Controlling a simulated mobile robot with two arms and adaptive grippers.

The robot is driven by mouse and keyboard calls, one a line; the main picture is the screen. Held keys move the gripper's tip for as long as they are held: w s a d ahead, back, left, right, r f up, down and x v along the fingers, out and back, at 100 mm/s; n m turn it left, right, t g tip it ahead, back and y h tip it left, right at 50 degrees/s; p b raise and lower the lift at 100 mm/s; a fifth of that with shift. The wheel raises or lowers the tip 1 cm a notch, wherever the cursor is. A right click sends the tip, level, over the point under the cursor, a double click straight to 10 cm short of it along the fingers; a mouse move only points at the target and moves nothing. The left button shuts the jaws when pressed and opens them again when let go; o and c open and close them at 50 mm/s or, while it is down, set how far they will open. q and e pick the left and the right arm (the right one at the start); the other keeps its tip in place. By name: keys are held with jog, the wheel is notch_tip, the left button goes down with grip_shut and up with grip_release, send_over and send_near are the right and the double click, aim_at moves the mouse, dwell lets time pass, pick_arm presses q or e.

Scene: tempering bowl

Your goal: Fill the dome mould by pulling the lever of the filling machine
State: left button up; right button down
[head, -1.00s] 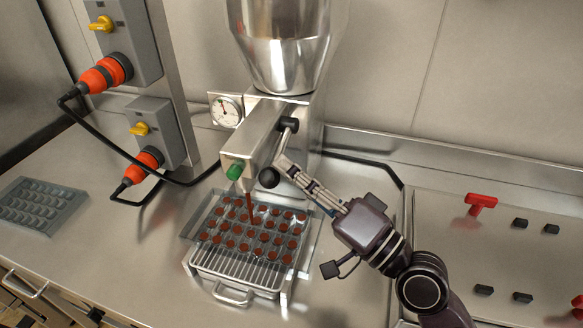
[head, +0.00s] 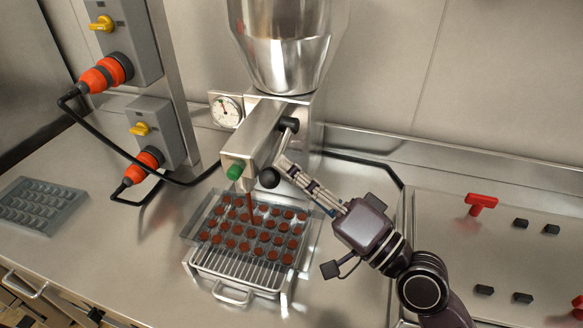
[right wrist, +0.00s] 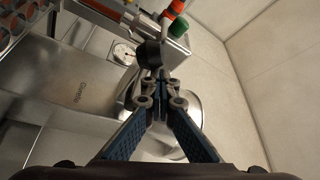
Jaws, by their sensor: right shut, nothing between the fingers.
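The filling machine (head: 262,140) stands at the middle back, with a steel hopper on top and a green knob (head: 235,172) at its front. Its lever (head: 268,177) hangs down with a black ball end. The clear dome mould (head: 196,228) lies on the wire rack under the spout, its cavities showing brown filling. A brown chocolate stream (head: 250,208) runs from the spout into it. My right gripper (head: 281,163) is shut and empty, its fingertips beside the lever. In the right wrist view the closed fingertips (right wrist: 158,80) are near the black ball (right wrist: 149,54). My left gripper is not seen.
A grey mould (head: 40,205) lies at the left of the counter. Switch boxes with orange plugs (head: 148,162) and black cables stand at the back left. A panel with a red handle (head: 480,203) and black knobs is at the right. The front counter is clear.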

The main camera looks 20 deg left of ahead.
jog(key=shift+s+a+f, duration=0.15)
jog(key=shift+s+a, duration=0.05)
dwell(0.5)
jog(key=shift+r+p, duration=0.4)
jog(key=shift+r, duration=0.05)
pick_arm(q)
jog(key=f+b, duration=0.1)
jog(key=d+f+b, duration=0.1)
jog(key=b, duration=0.1)
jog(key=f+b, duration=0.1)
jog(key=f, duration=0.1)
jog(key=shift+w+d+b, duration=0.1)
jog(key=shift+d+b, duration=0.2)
jog(key=shift+b, duration=0.05)
pick_arm(e)
jog(key=d+f, duration=0.1)
jog(key=d, duration=0.9)
jog(key=shift+w+f, duration=0.1)
